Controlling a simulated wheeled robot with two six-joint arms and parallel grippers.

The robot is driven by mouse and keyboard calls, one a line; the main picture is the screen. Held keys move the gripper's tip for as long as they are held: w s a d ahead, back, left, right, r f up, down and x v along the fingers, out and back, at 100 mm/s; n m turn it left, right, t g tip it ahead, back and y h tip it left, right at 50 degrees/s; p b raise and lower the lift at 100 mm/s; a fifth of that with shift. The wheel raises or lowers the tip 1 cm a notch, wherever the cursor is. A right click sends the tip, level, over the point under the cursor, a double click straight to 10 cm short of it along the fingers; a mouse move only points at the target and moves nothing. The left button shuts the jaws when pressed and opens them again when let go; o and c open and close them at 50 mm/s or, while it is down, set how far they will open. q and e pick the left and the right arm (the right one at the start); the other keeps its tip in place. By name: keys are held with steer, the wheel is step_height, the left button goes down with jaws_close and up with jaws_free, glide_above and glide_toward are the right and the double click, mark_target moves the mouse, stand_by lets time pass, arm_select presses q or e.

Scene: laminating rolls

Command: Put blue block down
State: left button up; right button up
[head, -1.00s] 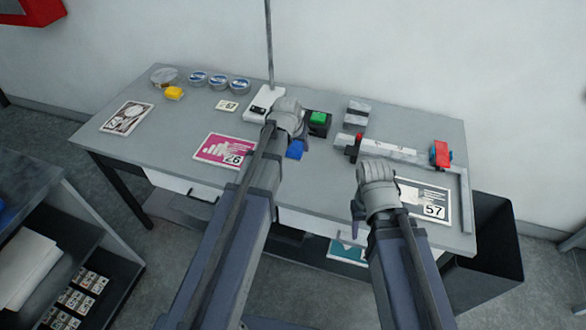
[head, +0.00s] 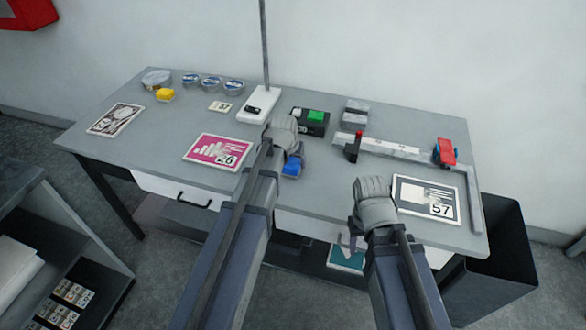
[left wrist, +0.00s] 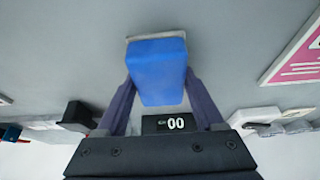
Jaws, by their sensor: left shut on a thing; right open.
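The blue block (head: 292,168) is at the middle of the table, right of the pink card marked 26. My left gripper (head: 294,157) is shut on it. In the left wrist view the block (left wrist: 158,70) sits between the two fingers, with a thin pale edge at its far end. The grey tabletop lies under it; I cannot tell whether the block touches it. My right gripper (head: 352,238) is over the table's front edge, left of the card marked 57. Its fingers are partly hidden, and it is open with nothing seen in it.
The pink card (head: 214,149) lies left of the block. Behind the block are a black box with a green top (head: 311,120) and a white device with a pole (head: 258,104). A red-knobbed rail (head: 390,146) and the card 57 (head: 425,198) are on the right.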

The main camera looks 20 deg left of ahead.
arm_select(q)
steer(key=shift+f, duration=0.8)
arm_select(e)
steer(key=shift+f, duration=0.75)
arm_select(q)
steer(key=shift+b, duration=0.3)
steer(key=shift+f, duration=0.15)
steer(key=o, duration=1.2)
arm_select(e)
steer(key=shift+f, duration=0.15)
